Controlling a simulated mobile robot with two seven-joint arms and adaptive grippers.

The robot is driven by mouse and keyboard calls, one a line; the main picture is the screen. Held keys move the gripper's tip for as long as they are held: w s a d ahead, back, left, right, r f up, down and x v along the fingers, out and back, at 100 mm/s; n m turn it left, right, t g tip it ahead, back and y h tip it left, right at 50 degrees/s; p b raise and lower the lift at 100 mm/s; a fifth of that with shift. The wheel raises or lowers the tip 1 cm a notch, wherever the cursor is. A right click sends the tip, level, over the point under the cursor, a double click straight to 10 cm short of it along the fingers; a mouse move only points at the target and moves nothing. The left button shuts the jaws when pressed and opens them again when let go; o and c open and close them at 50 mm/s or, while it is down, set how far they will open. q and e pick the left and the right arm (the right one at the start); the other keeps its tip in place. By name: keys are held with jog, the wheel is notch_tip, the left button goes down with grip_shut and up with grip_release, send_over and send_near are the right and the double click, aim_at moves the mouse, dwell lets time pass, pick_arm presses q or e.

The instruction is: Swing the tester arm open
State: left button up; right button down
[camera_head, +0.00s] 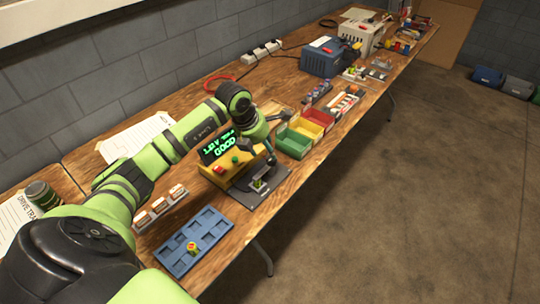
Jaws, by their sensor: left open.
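The yellow tester (222,171) stands on the wooden bench, with a green-lit display (220,147) that seems to read "GOOD", and red and green buttons on its front. A dark base plate (270,195) with a small socket (258,184) lies at its right. The tester arm is a dark part above the plate, too small and partly hidden to tell its angle. My right gripper is not in view.
A blue compartment tray (177,261) holds a small red-yellow piece (192,247) near the front edge. A white rack (145,226) of cells is left of the tester. Green (293,146), yellow (305,128) and red (318,117) bins stand right. Blue and white boxes stand farther back.

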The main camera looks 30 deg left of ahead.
aim_at(270, 159)
pick_arm(q)
jog(key=x, duration=0.5)
jog(key=shift+w+d+f+p, duration=0.15)
jog(key=shift+f+p, duration=0.2)
jog(key=shift+r, duration=0.1)
grip_shut()
